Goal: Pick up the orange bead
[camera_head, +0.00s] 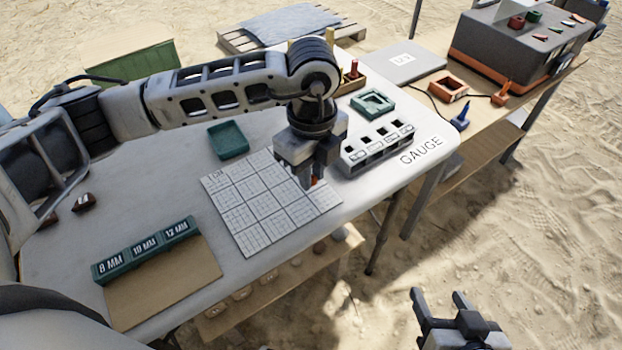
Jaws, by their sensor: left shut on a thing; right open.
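A small patch of orange, likely the orange bead (314,181), shows at the fingertips of my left gripper (309,180). The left gripper points down over the right part of the white gridded sheet (245,222) and is shut on the bead. Most of the bead is hidden by the fingers. I cannot tell whether it touches the sheet. My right gripper (440,300) is open and empty, low at the bottom right, off the table over the sand.
The gauge block (378,152) with several slots stands just right of my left gripper. A green tray (228,140) lies behind the sheet. A green box marked 8, 10 and 12 MM (147,250) stands front left. A second table (535,85) is at the right.

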